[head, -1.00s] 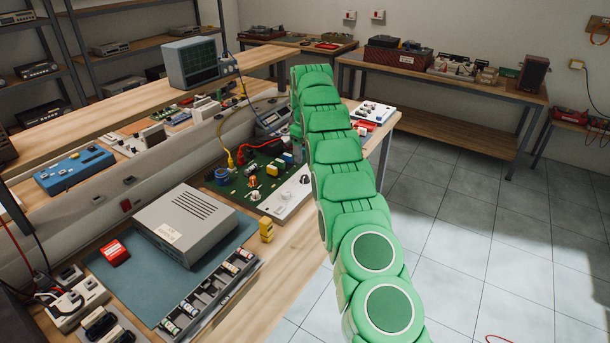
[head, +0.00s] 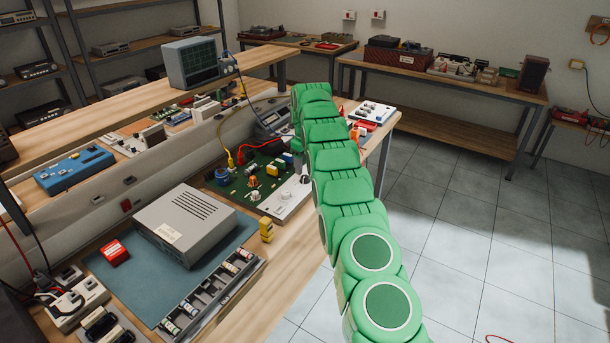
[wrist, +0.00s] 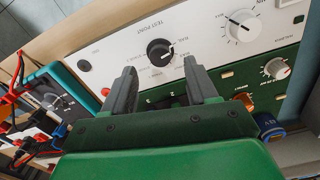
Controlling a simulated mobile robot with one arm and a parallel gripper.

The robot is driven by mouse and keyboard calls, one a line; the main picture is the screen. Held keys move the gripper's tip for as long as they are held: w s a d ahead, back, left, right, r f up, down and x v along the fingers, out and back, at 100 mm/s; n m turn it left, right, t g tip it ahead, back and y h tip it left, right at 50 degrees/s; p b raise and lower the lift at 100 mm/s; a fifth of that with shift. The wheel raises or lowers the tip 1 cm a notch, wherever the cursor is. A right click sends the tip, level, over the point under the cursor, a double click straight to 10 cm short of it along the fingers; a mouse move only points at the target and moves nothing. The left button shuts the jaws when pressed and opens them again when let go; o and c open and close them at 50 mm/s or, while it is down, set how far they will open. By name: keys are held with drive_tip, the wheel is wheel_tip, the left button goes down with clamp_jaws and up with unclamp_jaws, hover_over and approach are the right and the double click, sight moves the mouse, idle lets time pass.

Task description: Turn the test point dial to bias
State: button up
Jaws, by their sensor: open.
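The test point dial (wrist: 160,52) is a black knob with a pale pointer, on a white panel (wrist: 110,50) lettered TEST POINT in the wrist view. My gripper (wrist: 159,66) is open, its two dark fingers pointing at the panel. The dial shows in the gap just past the fingertips, with no clear contact. The lettering around the dial is too small to read with certainty.
A grey knob (wrist: 242,26) sits on the same panel, right of the dial. A smaller knob (wrist: 276,68) is on the green board. A blue meter (wrist: 55,98) with red leads lies left. A grey box (head: 185,225) and a yellow part (head: 266,230) stand on the bench.

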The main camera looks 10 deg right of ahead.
sight(305, 177)
drive_tip(key=shift+f, duration=2.3)
drive_tip(key=shift+c, duration=0.2)
drive_tip(key=c, duration=1)
drive_tip(key=shift+a+m, duration=0.1)
drive_tip(key=shift+m, duration=0.2)
drive_tip(key=m, duration=0.4)
drive_tip(key=shift+m, duration=1.6)
